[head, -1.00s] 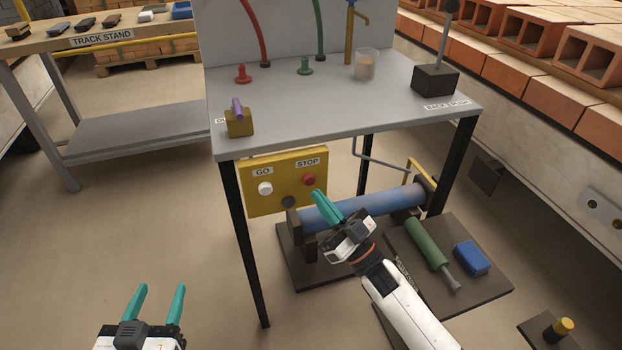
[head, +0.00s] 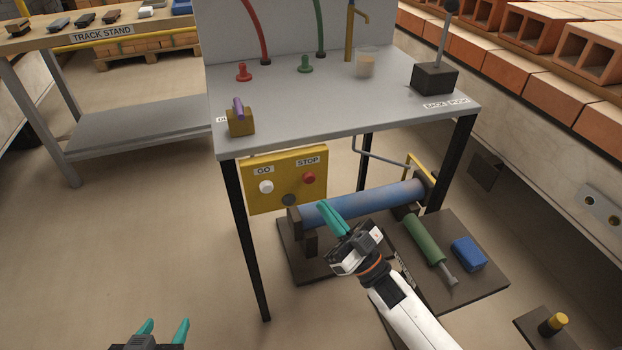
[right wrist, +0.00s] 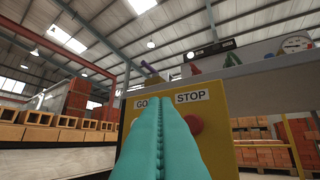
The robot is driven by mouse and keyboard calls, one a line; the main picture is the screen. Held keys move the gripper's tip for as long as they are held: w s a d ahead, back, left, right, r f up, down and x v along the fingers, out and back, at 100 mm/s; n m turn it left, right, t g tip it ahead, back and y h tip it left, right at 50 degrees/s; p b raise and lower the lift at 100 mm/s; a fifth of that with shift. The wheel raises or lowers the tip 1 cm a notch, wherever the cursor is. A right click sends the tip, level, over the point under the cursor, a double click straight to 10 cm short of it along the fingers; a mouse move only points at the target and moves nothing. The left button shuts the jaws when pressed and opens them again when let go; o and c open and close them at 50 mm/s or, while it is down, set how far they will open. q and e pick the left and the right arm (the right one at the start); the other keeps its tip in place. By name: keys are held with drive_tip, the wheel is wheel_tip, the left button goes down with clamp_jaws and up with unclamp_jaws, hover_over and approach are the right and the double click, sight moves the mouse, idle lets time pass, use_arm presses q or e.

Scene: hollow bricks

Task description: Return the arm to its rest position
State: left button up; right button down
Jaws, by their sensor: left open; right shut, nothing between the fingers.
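My right gripper (head: 328,214) is shut and empty, in front of the blue roller (head: 375,201) and below the yellow GO/STOP panel (head: 285,180) in the head view. In the right wrist view its closed teal fingers (right wrist: 160,140) point up at the panel and hide part of it. The red STOP button (head: 308,178) and the white GO button (head: 266,187) show on the panel. My left gripper (head: 164,331) is open and empty at the bottom left edge, its lower part cut off.
A grey work table (head: 340,110) stands above the panel, with a black lever box (head: 435,78) and a glass (head: 366,62) on it. A green cylinder (head: 425,240) and a blue block (head: 468,253) lie on a dark plate at right. Floor at left is clear.

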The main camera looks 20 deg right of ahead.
drive_tip(key=shift+h, duration=0.3)
